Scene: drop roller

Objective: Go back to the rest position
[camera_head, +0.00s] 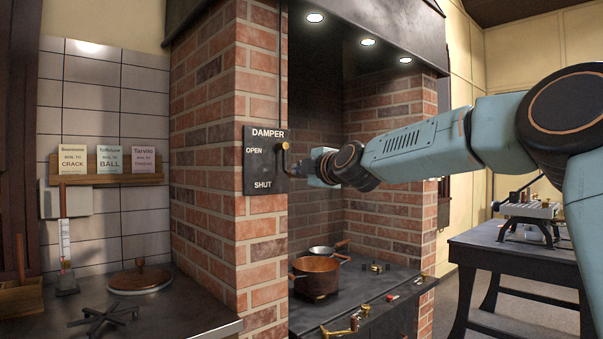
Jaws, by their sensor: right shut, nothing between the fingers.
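My right arm reaches in from the right edge across the picture. My right gripper (297,168) is shut and empty, pointing left at the right side of the black damper plate (264,174). The plate is on the brick pillar and reads DAMPER, OPEN and SHUT. A small brass-coloured damper handle (285,147) shows at the plate's right edge, just above the gripper tips. Whether the tips touch it I cannot tell. My left gripper is not in view.
The brick pillar (262,75) stands close to the gripper. Below my arm, a copper pot (315,277) and a smaller pan (321,250) are on the dark stove (375,290). A dark table (500,252) with a metal device (528,212) stands at right.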

